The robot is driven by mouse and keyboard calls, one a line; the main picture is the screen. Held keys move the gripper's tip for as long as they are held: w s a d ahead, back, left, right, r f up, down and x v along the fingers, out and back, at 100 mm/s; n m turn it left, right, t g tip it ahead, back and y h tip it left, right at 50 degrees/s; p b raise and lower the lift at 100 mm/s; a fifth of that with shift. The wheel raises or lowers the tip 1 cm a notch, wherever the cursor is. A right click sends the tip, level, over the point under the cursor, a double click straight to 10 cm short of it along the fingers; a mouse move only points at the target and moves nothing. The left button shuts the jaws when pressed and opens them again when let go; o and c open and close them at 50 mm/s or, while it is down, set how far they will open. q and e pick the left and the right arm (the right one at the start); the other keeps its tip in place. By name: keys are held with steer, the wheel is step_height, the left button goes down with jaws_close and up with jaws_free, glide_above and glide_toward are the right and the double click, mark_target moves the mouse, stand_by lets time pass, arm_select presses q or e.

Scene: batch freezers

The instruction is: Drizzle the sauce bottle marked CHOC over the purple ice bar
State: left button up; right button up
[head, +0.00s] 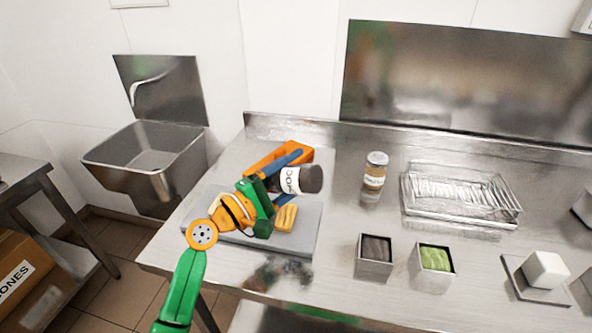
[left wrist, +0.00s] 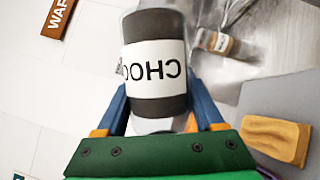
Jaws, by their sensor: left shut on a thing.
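The CHOC sauce bottle (head: 309,179), dark with a white label, is held between the blue fingers of my left gripper (head: 295,178). It lies nearly sideways in the head view, above the grey slab (head: 305,243). The bottle fills the middle of the left wrist view (left wrist: 155,62), its label upside down. A yellow-orange bar (head: 286,218) lies on the slab just below the gripper; it also shows in the left wrist view (left wrist: 277,140). A purple sliver (left wrist: 266,174) shows at the wrist view's lower edge, perhaps the purple ice bar, mostly hidden. My right gripper is not in view.
An orange box (head: 262,163) stands behind the gripper. A labelled jar (head: 375,172), a wire-racked tray (head: 412,212), a dark-filled tub (head: 375,278), a green-filled tub (head: 434,284) and a white block (head: 545,269) stand to the right. A sink (head: 150,160) is at left.

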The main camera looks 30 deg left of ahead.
arm_select(q)
step_height(320, 180, up, 2)
steer(key=m+g+p, duration=0.1)
steer(key=m+p, duration=0.1)
steer(key=shift+m+p, duration=0.3)
steer(key=shift+r+m+g+p, duration=0.3)
steer(key=shift+r+m+p, duration=0.1)
steer(key=shift+m+p, duration=0.4)
steer(key=shift+f, duration=0.1)
steer(key=shift+r+m+g+y+p, duration=0.3)
steer(key=shift+r+m+p, duration=0.45)
steer(key=shift+p, duration=0.4)
steer(key=r+m+y+p, duration=0.1)
steer(key=m+p, duration=0.1)
steer(key=p, duration=0.2)
steer(key=shift+r+g, duration=0.3)
steer(key=shift+g, duration=0.1)
steer(key=shift+m, duration=0.25)
